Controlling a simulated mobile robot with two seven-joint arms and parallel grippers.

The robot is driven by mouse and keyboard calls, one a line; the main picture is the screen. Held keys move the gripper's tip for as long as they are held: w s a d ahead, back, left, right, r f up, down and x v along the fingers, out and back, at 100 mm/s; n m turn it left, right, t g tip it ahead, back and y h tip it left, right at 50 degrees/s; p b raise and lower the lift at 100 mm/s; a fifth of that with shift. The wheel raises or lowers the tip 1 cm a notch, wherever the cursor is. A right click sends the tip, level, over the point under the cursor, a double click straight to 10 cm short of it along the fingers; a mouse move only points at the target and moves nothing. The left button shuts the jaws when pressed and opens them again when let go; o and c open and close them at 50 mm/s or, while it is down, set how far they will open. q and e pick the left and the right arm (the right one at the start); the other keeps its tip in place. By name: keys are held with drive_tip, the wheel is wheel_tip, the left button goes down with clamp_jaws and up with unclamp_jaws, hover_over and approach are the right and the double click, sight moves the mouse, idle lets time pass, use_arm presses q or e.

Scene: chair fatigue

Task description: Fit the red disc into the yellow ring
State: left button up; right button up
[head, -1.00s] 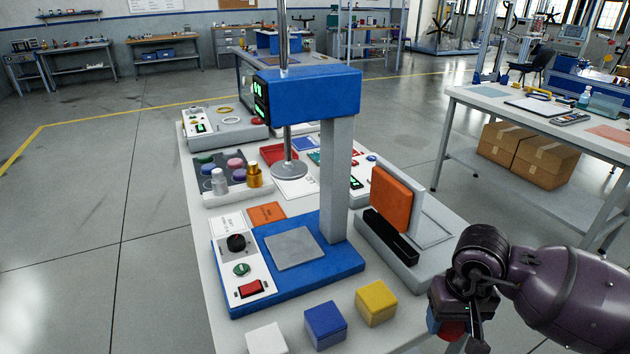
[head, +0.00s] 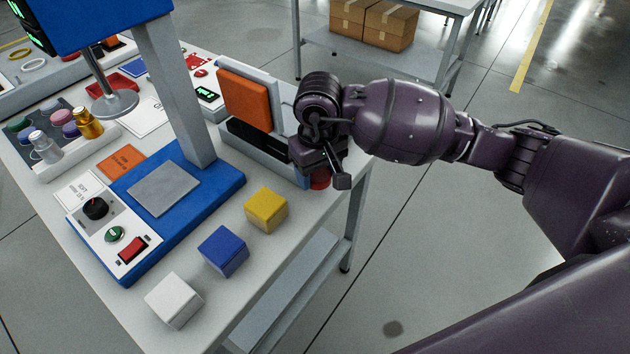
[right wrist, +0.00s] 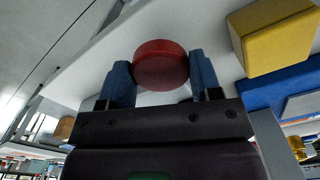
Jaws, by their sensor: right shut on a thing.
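The red disc (right wrist: 160,65) is between the two blue fingers of my right gripper (right wrist: 160,78) in the right wrist view. The gripper is shut on it. In the head view the disc (head: 321,180) shows only partly beneath my right gripper (head: 324,174), just right of the grey block with the orange pad. The yellow ring (head: 19,57) appears small at the far left of the bench, beside a paler ring. It is well away from the disc. My left gripper is not in view.
A blue press stand (head: 222,178) with a grey column stands mid-bench. Yellow (head: 266,210), blue (head: 223,251) and white (head: 174,300) blocks line the front edge. The orange pad (head: 245,98) is upright beside my gripper. Open floor lies to the right.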

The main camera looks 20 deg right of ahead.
sight(318, 194)
drive_tip(key=shift+f, duration=2.1)
drive_tip(key=shift+f, duration=0.1)
drive_tip(key=shift+f+b, duration=0.1)
drive_tip(key=shift+b, duration=0.2)
drive_tip(key=o, duration=0.9)
drive_tip(key=shift+o, duration=0.2)
